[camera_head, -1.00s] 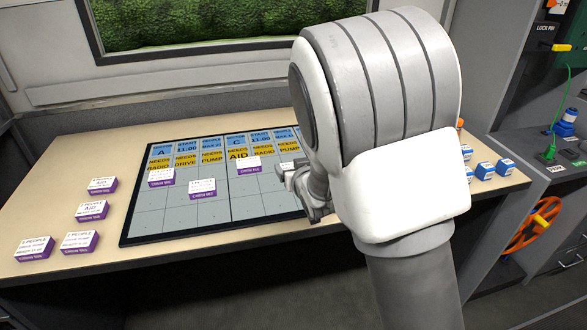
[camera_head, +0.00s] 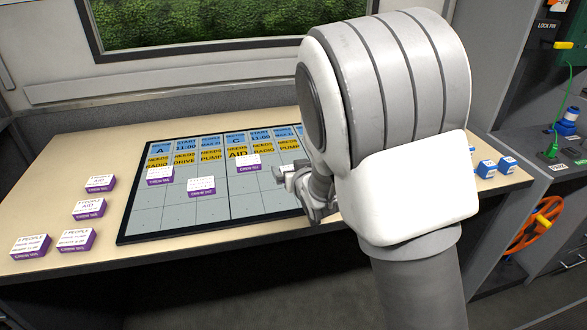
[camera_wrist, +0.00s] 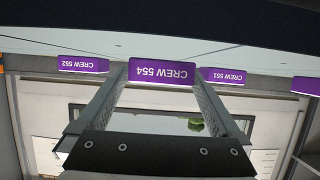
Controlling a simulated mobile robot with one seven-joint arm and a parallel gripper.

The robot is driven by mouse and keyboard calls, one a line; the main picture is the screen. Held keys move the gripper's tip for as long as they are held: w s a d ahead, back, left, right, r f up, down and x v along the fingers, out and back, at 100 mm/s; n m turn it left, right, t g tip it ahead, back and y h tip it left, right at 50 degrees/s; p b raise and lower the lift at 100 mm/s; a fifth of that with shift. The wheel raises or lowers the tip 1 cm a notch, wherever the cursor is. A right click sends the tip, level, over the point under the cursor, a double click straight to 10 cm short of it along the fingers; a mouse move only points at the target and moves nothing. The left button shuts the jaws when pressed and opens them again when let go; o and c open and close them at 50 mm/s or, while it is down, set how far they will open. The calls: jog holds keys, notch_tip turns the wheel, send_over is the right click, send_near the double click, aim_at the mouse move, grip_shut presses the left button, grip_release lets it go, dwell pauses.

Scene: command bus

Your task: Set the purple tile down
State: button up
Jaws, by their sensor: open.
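A purple tile with a white top, marked CREW 554 (camera_wrist: 162,72), stands between the fingertips of my gripper (camera_wrist: 160,86) in the wrist view, its lettering upside down. The fingers are open on either side of it. In the head view my gripper (camera_head: 286,178) is low over the right part of the dark-framed board (camera_head: 150,222). A pale tile top (camera_head: 287,168) shows just behind the fingers there, mostly hidden by them. I cannot tell from the head view whether the fingers touch it.
Purple tiles marked CREW 552 (camera_wrist: 83,64) and CREW 551 (camera_wrist: 224,75) flank the fingers in the wrist view. Several purple tiles (camera_head: 89,208) lie on the table left of the board. Blue tiles (camera_head: 487,169) stand at the right. My arm hides the board's right side.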

jog(key=shift+r+p, duration=0.9)
jog(key=shift+p, duration=0.2)
jog(key=p+v, duration=0.1)
jog(key=v, duration=1)
jog(key=shift+s+f, duration=0.15)
jog(key=shift+s, duration=0.1)
jog(key=s+d+r+m+g+h, duration=0.1)
jog(key=s+d+r+g+h, duration=0.1)
jog(key=s+d, duration=0.5)
jog(key=s+d+r+m+g+h, duration=0.1)
jog(key=s+d+r+g, duration=0.4)
jog(key=s, duration=1.1)
notch_tip(320, 180, up, 3)
jog(key=shift+d+f+m+h+p, duration=0.35)
jog(key=shift+d+m, duration=0.25)
jog(key=shift+d, duration=0.3)
jog(key=shift+r, duration=0.25)
